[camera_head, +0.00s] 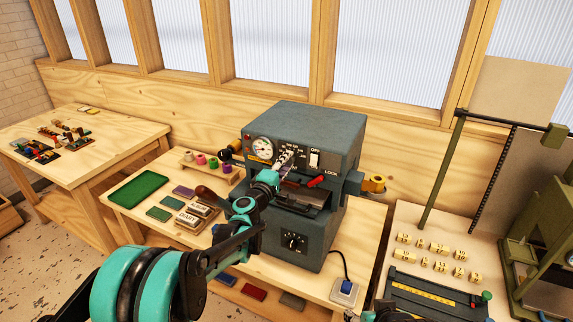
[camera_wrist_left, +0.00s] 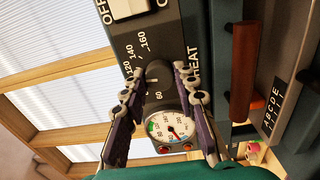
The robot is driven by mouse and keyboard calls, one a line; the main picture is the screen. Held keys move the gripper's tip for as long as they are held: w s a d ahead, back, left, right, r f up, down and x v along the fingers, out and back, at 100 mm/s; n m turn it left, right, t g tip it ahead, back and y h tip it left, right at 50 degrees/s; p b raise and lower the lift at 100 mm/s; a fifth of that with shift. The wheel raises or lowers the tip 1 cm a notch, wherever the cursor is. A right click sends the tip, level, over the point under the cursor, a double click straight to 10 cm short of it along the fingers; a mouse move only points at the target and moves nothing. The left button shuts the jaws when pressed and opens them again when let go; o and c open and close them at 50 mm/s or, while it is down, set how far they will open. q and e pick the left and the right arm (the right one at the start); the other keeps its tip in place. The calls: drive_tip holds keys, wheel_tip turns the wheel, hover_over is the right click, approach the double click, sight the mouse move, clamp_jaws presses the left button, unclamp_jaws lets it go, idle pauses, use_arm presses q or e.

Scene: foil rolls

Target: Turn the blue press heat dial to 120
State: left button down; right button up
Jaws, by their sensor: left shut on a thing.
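The blue-grey press (camera_head: 330,125) stands on the wooden bench, with a round gauge (camera_head: 262,148) and a heat dial on its upper front. My left gripper (camera_head: 287,158) reaches the dial from the front and covers most of it in the head view. In the left wrist view, the dark dial (camera_wrist_left: 154,71) sits between the two fingertips, and my left gripper (camera_wrist_left: 158,82) is shut on it. The scale beside it shows 60, 120, 140 and 160; the dial's exact setting cannot be read. Only a bit of my right arm shows at the bottom edge.
The OFF switch (camera_head: 315,159) and red LOCK lever (camera_head: 315,181) are close to the dial. A lower knob (camera_head: 294,242) is on the press front. Stamp blocks, foil rolls and a green tray (camera_head: 140,189) lie to the left.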

use_arm(q)
drive_tip(key=shift+m, duration=0.6)
drive_tip(key=c, duration=1.2)
unclamp_jaws()
drive_tip(key=v, duration=1.2)
